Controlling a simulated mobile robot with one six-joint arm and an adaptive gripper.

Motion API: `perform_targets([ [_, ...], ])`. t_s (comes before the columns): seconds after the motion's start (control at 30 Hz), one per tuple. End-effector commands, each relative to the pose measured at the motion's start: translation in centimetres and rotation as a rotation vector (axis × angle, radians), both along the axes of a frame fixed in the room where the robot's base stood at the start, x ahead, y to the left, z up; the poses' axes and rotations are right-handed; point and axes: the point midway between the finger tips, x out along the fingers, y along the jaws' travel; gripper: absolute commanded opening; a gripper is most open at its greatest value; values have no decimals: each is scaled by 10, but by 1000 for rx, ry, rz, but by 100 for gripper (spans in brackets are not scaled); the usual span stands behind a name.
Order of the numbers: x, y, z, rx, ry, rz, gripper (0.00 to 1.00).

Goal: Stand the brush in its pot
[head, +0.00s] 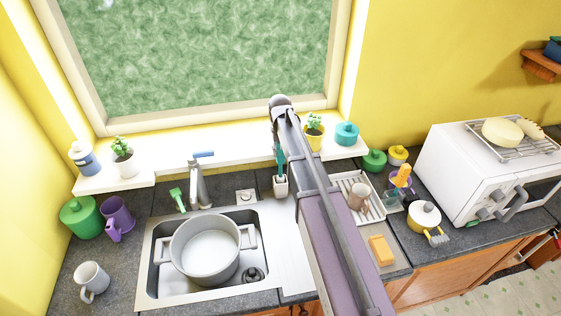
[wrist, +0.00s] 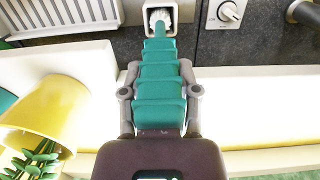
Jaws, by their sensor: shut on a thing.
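The brush has a ribbed teal handle (wrist: 160,75) and white bristles (wrist: 160,16). My gripper (wrist: 160,92) is shut on the handle, with a finger on each side. The pot (wrist: 147,30) is a small white square holder, and the bristle end is at its mouth. How deep the bristles sit is hard to tell. In the head view the brush (head: 280,158) hangs bristles down, roughly upright, over the pot (head: 280,187), which stands on the counter right of the sink. My arm hides most of the gripper there.
A yellow plant pot (head: 313,140) stands on the sill close to my arm and also shows in the wrist view (wrist: 48,108). A dish rack (head: 374,207) with a cup is right of the pot. The sink (head: 159,256) holds a large saucepan (head: 205,248).

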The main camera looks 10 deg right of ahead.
Motion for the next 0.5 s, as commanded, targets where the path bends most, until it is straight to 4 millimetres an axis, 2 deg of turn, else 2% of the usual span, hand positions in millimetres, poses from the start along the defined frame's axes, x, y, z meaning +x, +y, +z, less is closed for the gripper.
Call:
perform_targets([
  [0.27, 0, 0, 0, 0, 0, 0, 0],
  [0.5, 0, 0, -13, 0, 0, 0, 0],
])
